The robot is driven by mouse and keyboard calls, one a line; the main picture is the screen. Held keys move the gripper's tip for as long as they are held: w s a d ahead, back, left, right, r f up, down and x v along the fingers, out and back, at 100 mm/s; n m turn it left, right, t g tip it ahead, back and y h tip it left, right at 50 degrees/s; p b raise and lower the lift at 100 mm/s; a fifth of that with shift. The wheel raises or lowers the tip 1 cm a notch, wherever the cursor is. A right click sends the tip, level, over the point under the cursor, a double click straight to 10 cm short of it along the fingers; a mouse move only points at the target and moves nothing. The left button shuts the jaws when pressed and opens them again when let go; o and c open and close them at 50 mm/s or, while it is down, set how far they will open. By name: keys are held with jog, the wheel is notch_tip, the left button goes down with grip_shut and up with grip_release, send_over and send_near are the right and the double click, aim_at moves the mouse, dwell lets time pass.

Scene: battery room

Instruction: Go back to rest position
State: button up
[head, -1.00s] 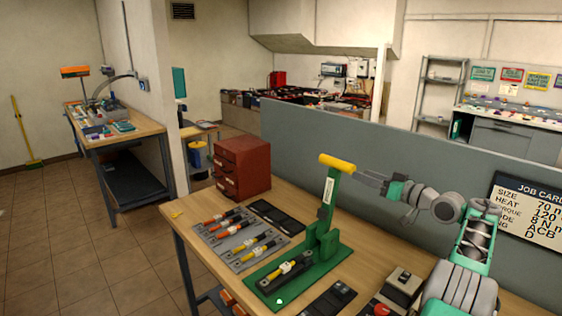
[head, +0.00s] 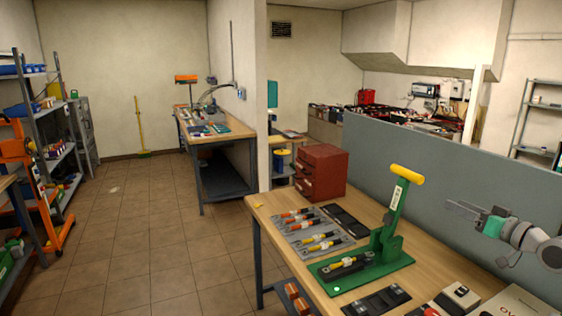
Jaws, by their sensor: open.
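My gripper (head: 464,208) is at the right of the head view, its fingers pointing left. It is open and empty, in front of the grey partition and above the wooden bench (head: 262,214). A green lever press (head: 387,232) with a yellow handle (head: 407,174) stands upright on the bench, left of my gripper and apart from it. A cable piece with a yellow part (head: 350,263) lies on the press's green base. Part of my arm runs out of the picture at the right edge.
A grey tray (head: 290,233) with several cable pieces and a red drawer cabinet (head: 321,172) sit on the bench. A grey partition (head: 440,165) stands behind. Tiled floor (head: 165,240) is clear at left. Shelving (head: 50,130) and an orange frame (head: 62,230) stand at far left.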

jog(key=w+a+g+h, duration=0.1)
jog(key=w+a, duration=0.3)
jog(key=a, duration=0.3)
jog(key=w+a+g, duration=0.2)
jog(key=w+a, duration=0.1)
jog(key=a, duration=0.3)
jog(key=s+a+f+g+h, duration=0.2)
jog(key=s+a+g, duration=0.1)
jog(key=a, duration=1.2)
jog(key=s+a+f+g, duration=0.3)
jog(key=s+a+f, duration=0.2)
jog(key=s+a, duration=0.45)
jog(key=s+a+f+g+h, duration=0.1)
jog(key=s+f, duration=0.4)
jog(key=s, duration=0.5)
jog(key=s+a+f+g+h, duration=0.1)
jog(key=s+f, duration=0.4)
jog(key=s, duration=0.6)
jog(key=shift+s+a+f+m+g+h, duration=0.35)
jog(key=shift+a+g, duration=0.2)
jog(key=shift+g, duration=0.35)
